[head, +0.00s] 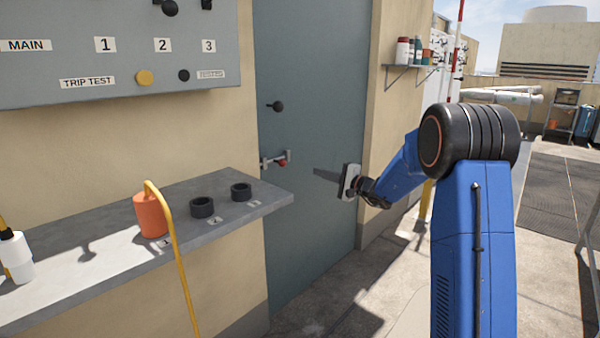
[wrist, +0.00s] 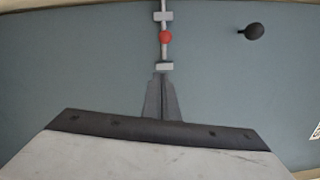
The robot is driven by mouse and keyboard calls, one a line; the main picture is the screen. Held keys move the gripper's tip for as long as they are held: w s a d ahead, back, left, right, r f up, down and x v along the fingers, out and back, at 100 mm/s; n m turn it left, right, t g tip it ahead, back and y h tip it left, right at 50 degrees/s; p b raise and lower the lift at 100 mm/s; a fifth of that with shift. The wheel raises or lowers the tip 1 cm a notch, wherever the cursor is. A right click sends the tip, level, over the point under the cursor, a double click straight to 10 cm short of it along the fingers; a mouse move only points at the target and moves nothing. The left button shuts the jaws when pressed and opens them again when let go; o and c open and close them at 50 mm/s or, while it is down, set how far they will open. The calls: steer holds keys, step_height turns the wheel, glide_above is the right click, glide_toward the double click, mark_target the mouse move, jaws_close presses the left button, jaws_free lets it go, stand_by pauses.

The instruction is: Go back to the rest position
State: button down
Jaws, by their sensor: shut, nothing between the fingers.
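My gripper (head: 324,176) reaches out from my blue arm toward the grey-blue door (head: 320,80), right of the door's bolt. Its narrow dark fingers are shut with nothing between them. In the wrist view the gripper (wrist: 161,80) points at the door just below the bolt (wrist: 165,66). The bolt has a red knob (wrist: 166,37), which also shows in the head view (head: 282,162). I cannot tell whether the fingertips touch the bolt; in the head view they look apart from it. A black door knob (head: 275,106) sits above the bolt.
A shelf (head: 412,67) with bottles is on the wall beyond the door. Open floor (head: 545,200) lies right.

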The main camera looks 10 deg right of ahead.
steer(key=s+a+r+n+g, duration=0.25)
steer(key=s+a, duration=0.25)
steer(key=s, duration=0.4)
steer(key=s+a+r+n+g, duration=0.1)
steer(key=s+a+n+g, duration=0.3)
steer(key=s, duration=0.5)
steer(key=s+a+f+n+g+h, duration=0.1)
steer(key=s+a, duration=0.1)
steer(key=s, duration=0.6)
steer(key=s+a+f+n+g+h, duration=0.1)
steer(key=s+a+g, duration=0.1)
steer(key=s, duration=0.6)
steer(key=s+d+f+n+h, duration=0.1)
steer(key=s+d+f+h, duration=0.2)
steer(key=s, duration=0.6)
steer(key=s+d+f+n+h, duration=0.1)
steer(key=s+d+f+h, duration=0.2)
steer(key=s+d, duration=0.3)
steer(key=s+d+f+n+h, duration=0.1)
steer(key=s+d+f+h, duration=0.2)
steer(key=s, duration=0.9)
steer(key=shift+s+d+f+n+h, duration=0.25)
steer(key=shift+d+n+h, duration=0.1)
steer(key=shift+d, duration=0.55)
